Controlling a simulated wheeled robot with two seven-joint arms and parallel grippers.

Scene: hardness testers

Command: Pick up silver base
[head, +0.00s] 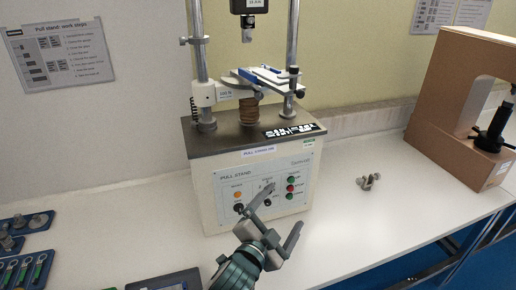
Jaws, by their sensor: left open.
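A small silver metal piece (369,182), which looks like the silver base, sits on the white bench top, right of the pull stand. It has a knob-like part on its right side; fine detail is too small to tell. My left gripper (286,205) is open and empty, in front of the pull stand's control panel. It is to the left of the silver piece and nearer to me, clearly apart from it. My right gripper is not in view.
The pull stand (262,182) with its columns stands behind my left gripper. A large brown frame-shaped tester (450,100) stands at the right. Blue trays (32,222) with metal parts and tools lie at the left. Bench top (345,225) around the silver piece is clear.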

